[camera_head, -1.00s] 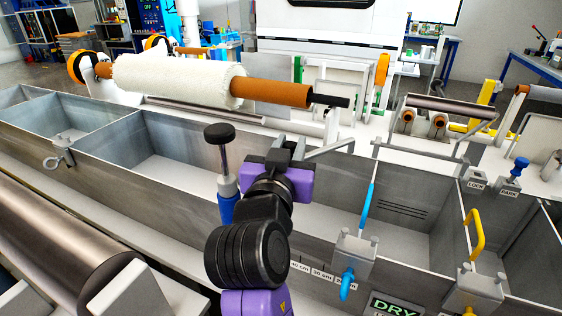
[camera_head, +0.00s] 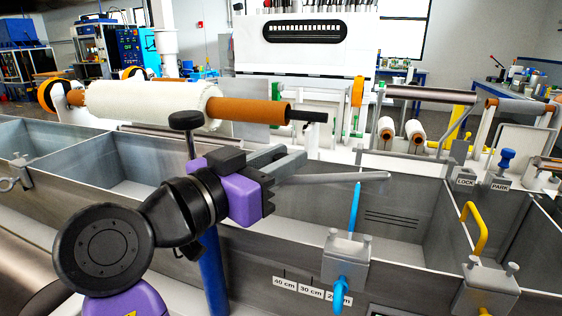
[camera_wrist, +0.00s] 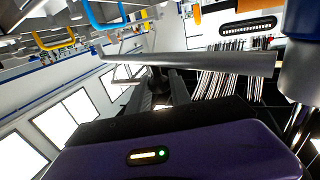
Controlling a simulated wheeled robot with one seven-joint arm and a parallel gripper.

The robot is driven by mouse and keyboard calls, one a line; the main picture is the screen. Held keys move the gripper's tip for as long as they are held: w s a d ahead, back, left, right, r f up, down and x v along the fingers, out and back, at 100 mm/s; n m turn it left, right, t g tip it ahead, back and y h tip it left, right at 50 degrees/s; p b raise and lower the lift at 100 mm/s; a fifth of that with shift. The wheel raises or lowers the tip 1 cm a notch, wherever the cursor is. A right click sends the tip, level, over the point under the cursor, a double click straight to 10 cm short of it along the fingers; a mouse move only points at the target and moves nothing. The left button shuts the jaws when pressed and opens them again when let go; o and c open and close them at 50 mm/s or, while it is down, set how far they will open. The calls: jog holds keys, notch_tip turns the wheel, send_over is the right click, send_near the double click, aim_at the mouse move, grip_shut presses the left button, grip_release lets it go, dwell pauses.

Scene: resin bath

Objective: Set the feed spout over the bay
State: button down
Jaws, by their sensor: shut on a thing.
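The feed spout appears to be the long grey tube (camera_head: 345,178), which reaches right from my gripper over the trough, its free end above the bay with the slotted back wall (camera_head: 395,215). In the wrist view the tube (camera_wrist: 190,58) crosses in front of my gripper, its right end near a thick blue-grey post. My gripper (camera_head: 288,161) is shut on the tube near its left part; the exact grip is partly hidden. The blue post (camera_head: 213,275) with a black knob (camera_head: 186,120) on top stands behind my wrist, which hides where post and tube meet.
A white roll on an orange core (camera_head: 150,100) lies across the back. LOCK and PARK labels (camera_head: 466,182) stand at the right. Length labels (camera_head: 312,291) mark the front wall.

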dwell(0.4)
jog(key=c, duration=1.2)
grip_release()
jog(key=v, duration=0.7)
jog(key=shift+s+a, duration=0.25)
jog(key=shift+s, duration=0.05)
jog(key=shift+s+a, duration=0.1)
